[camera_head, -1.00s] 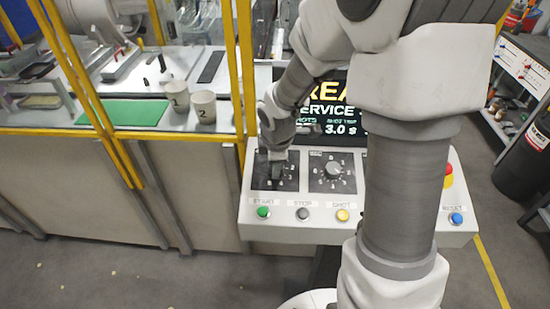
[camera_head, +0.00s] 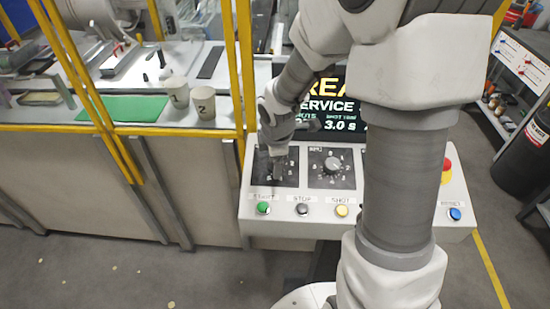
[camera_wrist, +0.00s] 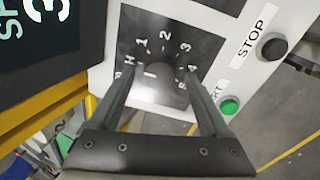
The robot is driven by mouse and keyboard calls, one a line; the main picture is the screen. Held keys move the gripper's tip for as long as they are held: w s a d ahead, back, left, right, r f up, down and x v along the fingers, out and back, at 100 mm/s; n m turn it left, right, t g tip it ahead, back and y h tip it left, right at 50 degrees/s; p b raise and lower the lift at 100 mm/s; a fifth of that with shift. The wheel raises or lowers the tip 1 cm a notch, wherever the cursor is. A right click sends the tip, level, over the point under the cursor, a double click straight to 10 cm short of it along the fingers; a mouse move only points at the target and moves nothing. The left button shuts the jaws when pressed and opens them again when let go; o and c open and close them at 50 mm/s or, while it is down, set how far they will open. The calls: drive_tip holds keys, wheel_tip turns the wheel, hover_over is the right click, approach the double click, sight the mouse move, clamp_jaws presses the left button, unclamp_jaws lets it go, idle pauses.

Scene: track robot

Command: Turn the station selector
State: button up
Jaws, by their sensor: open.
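The station selector is a dark rotary knob (camera_wrist: 160,68) on a black dial plate (camera_wrist: 215,47) marked H and numbers, on the left of the grey control console (camera_head: 400,222). My gripper (camera_head: 277,170) is over this dial in the head view and hides most of the knob. In the wrist view my gripper (camera_wrist: 160,82) is open, one finger on each side of the dial's middle. Gaps seem to show between the fingers and the knob; contact cannot be told. The knob's pointing direction is unclear.
A second dial (camera_head: 333,165) sits just right of the selector. Green start (camera_head: 263,208), grey stop (camera_head: 302,209) and yellow shot (camera_head: 342,210) buttons line the front edge. A red emergency button (camera_head: 447,172) and blue reset button (camera_head: 454,213) are at right. Yellow posts (camera_head: 246,65) stand left.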

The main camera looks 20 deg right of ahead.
drive_tip(key=d+p+v, duration=0.1)
drive_tip(key=p+v, duration=0.1)
drive_tip(key=v, duration=1.5)
drive_tip(key=shift+a+r+p, duration=0.25)
drive_tip(key=shift+a+p, duration=0.05)
drive_tip(key=shift+a, duration=0.15)
